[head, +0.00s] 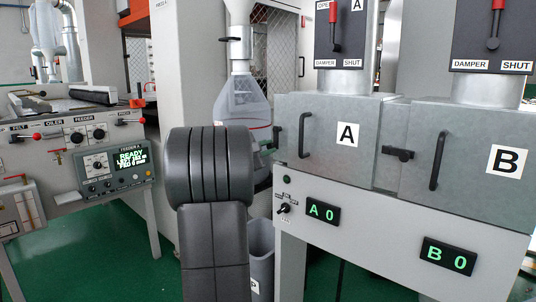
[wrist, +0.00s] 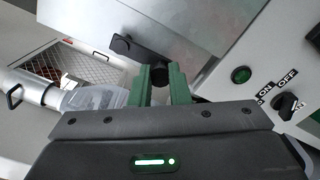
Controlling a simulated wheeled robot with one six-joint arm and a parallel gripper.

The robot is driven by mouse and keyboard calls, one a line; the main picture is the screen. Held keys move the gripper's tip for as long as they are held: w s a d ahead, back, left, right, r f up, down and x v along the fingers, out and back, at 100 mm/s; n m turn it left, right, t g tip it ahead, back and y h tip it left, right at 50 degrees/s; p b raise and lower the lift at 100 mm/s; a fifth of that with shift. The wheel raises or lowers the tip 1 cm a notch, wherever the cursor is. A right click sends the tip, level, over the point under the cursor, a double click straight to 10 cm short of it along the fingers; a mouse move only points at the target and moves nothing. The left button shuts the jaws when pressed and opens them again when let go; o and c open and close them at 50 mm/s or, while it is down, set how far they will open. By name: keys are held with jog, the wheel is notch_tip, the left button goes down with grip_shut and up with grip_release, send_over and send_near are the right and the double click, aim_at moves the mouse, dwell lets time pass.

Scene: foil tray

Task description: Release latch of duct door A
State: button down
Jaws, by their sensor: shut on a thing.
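Duct door A (head: 327,127) is a grey metal panel with a white "A" label (head: 347,135) and a black vertical handle (head: 304,136). It looks closed. Its black latch (wrist: 144,50) is at the door's left edge in the head view and runs across the upper middle of the wrist view. My gripper (wrist: 160,80) has its green fingers shut on the lower end of the latch. In the head view my gripper (head: 265,147) is mostly hidden behind my own dark arm, and so is part of the latch.
Door B (head: 468,160) is to the right, with its own latch (head: 397,153) and handle. Below door A are a green lamp (head: 287,179), a rotary switch (head: 284,208) and a display reading "A 0" (head: 323,212). A feeder machine (head: 75,140) stands at left.

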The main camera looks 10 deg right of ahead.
dwell(0.4)
jog(key=c, duration=1.4)
grip_release()
jog(key=shift+o, duration=0.2)
jog(key=p+v, duration=0.1)
jog(key=v, duration=1.2)
jog(key=shift+s+a, duration=0.2)
jog(key=shift+a, duration=0.1)
jog(key=x, duration=1.3)
jog(key=shift+w+d+b, duration=0.2)
jog(key=shift+d+b, duration=0.1)
jog(key=shift+b, duration=0.05)
